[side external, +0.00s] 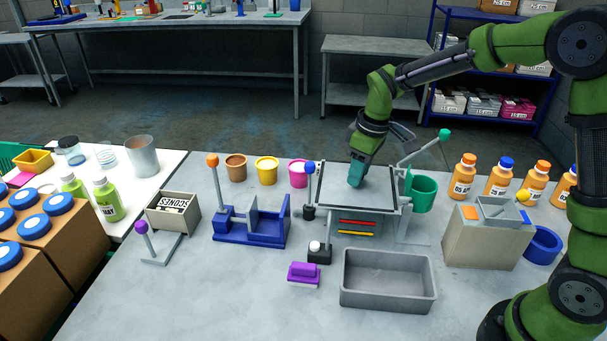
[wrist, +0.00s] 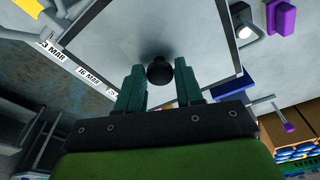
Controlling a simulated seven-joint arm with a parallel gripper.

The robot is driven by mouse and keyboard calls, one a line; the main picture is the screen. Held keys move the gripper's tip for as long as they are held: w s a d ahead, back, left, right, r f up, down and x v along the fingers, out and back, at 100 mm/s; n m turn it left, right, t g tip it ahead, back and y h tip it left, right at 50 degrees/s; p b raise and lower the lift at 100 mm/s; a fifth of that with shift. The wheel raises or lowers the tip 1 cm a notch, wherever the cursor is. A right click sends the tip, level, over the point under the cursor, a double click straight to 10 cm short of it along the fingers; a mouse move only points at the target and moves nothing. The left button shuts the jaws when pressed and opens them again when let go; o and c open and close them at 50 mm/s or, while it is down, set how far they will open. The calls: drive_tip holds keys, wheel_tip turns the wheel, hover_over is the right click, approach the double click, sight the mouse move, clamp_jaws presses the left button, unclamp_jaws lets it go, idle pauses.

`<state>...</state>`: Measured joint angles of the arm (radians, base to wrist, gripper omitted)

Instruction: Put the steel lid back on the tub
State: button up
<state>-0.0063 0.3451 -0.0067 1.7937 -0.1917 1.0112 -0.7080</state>
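A flat grey steel plate, which I take for the lid (side external: 375,199), lies on a dark-edged stand at the centre right of the table. In the wrist view the lid (wrist: 215,45) fills the middle and has a dark round knob (wrist: 160,70). My gripper (side external: 355,184) points down over the lid. In the wrist view my gripper (wrist: 159,86) has its two teal fingers apart, one on each side of the knob near the tips. Contact with the knob cannot be made out. An open grey rectangular container, possibly the tub (side external: 388,302), stands in front of the stand and looks empty.
A green cup (side external: 422,194) and a green-knobbed lever (side external: 444,134) sit right of the stand. A blue fixture (side external: 250,238) stands left. A purple block (side external: 303,273) and a white-topped button (side external: 315,247) lie in front. The front left table is clear.

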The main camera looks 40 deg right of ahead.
sight(365, 187)
drive_tip(key=o, duration=0.3)
drive_tip(key=shift+r, duration=0.1)
wheel_tip(365, 187, up, 12)
drive_tip(key=s, duration=0.2)
drive_tip(key=s+a+m+t+y, duration=0.1)
drive_tip(key=s+m+t, duration=0.4)
drive_tip(key=s, duration=1.3)
drive_tip(key=a+m, duration=0.1)
drive_tip(key=m, duration=0.2)
drive_tip(key=shift+f+t, duration=0.25)
drive_tip(key=shift+t, duration=0.05)
